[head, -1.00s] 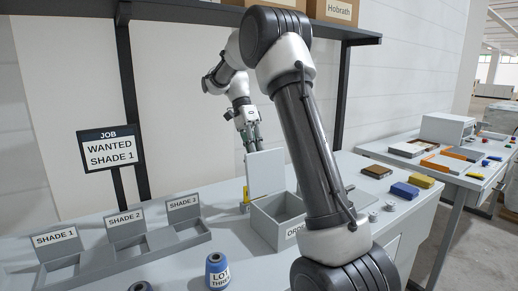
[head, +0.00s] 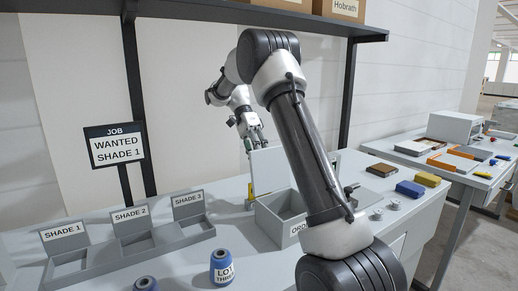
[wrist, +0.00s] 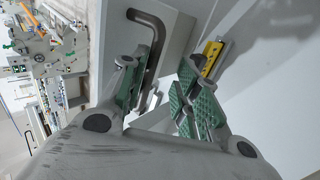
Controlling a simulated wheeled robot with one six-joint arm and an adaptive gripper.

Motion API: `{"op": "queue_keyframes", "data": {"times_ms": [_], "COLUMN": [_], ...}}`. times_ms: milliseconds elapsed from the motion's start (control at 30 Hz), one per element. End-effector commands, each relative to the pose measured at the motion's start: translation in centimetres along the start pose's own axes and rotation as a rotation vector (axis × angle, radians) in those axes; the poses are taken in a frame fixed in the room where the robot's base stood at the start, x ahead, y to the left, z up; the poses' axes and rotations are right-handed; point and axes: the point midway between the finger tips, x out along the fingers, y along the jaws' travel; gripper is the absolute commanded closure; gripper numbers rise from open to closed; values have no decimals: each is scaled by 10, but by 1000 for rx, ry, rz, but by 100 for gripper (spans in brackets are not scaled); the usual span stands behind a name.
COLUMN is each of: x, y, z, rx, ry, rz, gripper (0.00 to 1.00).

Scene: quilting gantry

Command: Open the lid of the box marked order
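The grey box marked ORDER (head: 268,222) stands on the bench, partly hidden behind my arm. Its pale lid (head: 268,166) stands upright at the back of the box, and the inside shows from above. My gripper (head: 254,143) is behind the lid's top edge in the head view. In the wrist view, my gripper (wrist: 168,92) has its green-padded fingers spread apart. A dark bent handle (wrist: 153,45) on a pale panel lies between them, close to the left finger. I cannot tell whether they touch.
A yellow part (wrist: 212,58) sits beyond the right finger. Three shade bins (head: 134,240) and a blue LOT thread spool (head: 223,266) are left of the box. Yellow (head: 427,179) and blue (head: 410,189) blocks lie to the right. A shelf (head: 200,14) runs overhead.

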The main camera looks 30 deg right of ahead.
Motion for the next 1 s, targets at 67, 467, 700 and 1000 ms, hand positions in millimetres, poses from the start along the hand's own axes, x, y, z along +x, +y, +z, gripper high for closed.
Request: {"op": "queue_keyframes", "data": {"times_ms": [67,467,700,1000], "x": [-1,-4,-4,2], "y": [-2,0,10,44], "z": [0,0,0,0], "rx": [-1,-2,-2,-3], "ry": [1,6,6,5], "rz": [-7,-10,-66,-283], "gripper": [69,69,69,69]}}
